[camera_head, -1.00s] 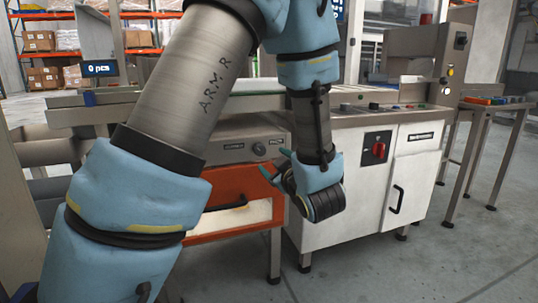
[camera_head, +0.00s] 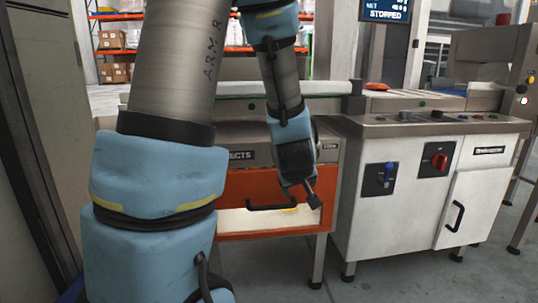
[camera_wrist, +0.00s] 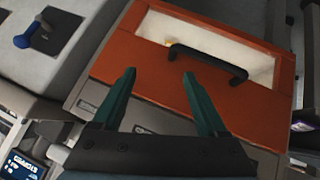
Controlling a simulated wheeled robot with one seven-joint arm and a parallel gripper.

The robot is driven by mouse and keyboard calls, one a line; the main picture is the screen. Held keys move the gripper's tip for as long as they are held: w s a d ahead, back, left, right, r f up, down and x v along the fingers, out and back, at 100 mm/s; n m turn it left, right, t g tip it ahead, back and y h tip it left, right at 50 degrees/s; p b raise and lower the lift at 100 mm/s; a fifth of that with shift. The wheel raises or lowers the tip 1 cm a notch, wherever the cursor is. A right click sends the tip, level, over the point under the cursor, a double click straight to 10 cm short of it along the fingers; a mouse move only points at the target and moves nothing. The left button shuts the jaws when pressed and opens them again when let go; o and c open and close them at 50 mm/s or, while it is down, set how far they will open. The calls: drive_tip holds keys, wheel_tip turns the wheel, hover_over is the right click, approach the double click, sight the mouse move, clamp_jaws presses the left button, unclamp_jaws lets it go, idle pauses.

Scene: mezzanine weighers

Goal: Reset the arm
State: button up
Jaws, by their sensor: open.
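My arm reaches up and over in the head view, and its wrist hangs down in front of the orange reject box. My gripper (camera_wrist: 157,85) shows in the wrist view with its two green fingers spread wide and nothing between them. In the head view its end (camera_head: 312,193) is partly hidden by the wrist. The orange reject box (camera_head: 237,185) has a black handle (camera_wrist: 207,62) and a pale window. The fingers appear apart from the handle.
A white cabinet (camera_head: 400,215) with a blue switch (camera_head: 387,172), a red knob (camera_head: 439,161) and a black door handle stands to the right. A conveyor (camera_head: 240,89) runs above the box. Shelves with cartons (camera_head: 112,72) are far back. Open floor (camera_head: 420,280) lies in front.

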drive_tip(key=s+a+m+g+y, duration=0.2)
drive_tip(key=s+a+m+g, duration=0.2)
drive_tip(key=s+a+g, duration=0.75)
drive_tip(key=a+r+t+p, duration=0.2)
drive_tip(key=r+p, duration=1.6)
drive_tip(key=p, duration=0.1)
drive_tip(key=s+a+r+t+p, duration=0.1)
drive_tip(key=r+t+p, duration=0.1)
drive_tip(key=r+p, duration=1.7)
drive_tip(key=shift+a+p, duration=0.35)
drive_tip(key=shift+a, duration=0.05)
